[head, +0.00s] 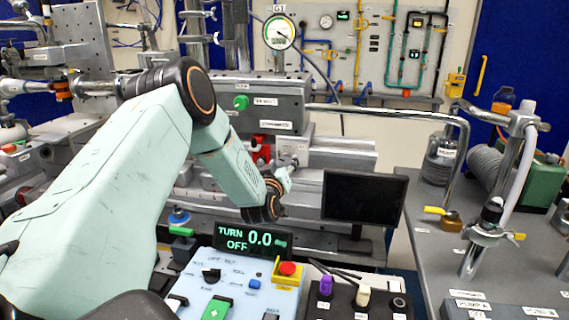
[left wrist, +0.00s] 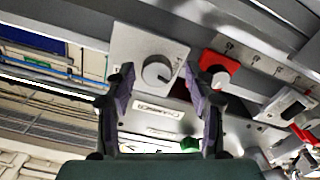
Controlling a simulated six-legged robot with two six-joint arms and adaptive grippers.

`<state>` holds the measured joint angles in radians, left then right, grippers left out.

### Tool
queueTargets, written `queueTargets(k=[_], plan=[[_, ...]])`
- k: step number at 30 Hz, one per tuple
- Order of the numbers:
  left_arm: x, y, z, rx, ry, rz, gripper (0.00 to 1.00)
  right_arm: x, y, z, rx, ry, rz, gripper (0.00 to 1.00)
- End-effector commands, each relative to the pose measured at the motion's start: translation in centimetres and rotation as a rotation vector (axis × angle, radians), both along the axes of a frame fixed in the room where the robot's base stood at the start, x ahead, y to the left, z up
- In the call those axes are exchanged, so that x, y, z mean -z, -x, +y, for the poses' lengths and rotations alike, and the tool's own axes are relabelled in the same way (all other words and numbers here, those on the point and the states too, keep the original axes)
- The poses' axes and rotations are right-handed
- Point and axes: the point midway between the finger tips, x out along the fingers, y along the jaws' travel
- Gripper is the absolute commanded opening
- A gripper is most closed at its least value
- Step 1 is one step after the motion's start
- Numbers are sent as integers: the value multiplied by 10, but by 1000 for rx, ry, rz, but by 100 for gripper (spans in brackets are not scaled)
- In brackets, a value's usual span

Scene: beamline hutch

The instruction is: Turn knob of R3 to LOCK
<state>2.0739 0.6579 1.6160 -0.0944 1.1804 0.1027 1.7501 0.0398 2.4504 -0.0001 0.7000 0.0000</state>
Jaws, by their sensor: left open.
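In the left wrist view a round grey knob (left wrist: 157,73) with a pointer mark sits on a light square plate (left wrist: 178,50). A label below it is too blurred to read, so I cannot tell whether it says R3. My left gripper (left wrist: 160,80) is open and empty, its two fingers on either side of the knob in the picture; contact cannot be told. In the head view my left gripper (head: 283,180) is small and partly hidden by its wrist, in front of the rail equipment. The knob cannot be made out there. My right gripper is not in view.
Below stands a control panel with a red button (head: 287,269). A dark monitor (head: 364,197) is right of the gripper.

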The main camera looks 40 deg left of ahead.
Motion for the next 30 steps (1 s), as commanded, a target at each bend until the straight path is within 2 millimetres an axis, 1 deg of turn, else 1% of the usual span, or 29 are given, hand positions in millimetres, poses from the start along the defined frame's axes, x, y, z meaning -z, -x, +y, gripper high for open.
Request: queueTargets(k=[3,6,17,20,30], plan=[[1,-11,6,1,-3,0,55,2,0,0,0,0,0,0],[1,-17,9,0,-1,0,55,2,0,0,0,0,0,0],[0,-23,12,0,0,1,55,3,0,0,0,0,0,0],[0,-23,12,0,0,1,48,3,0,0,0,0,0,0],[0,-23,12,0,0,1,19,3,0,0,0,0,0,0]])
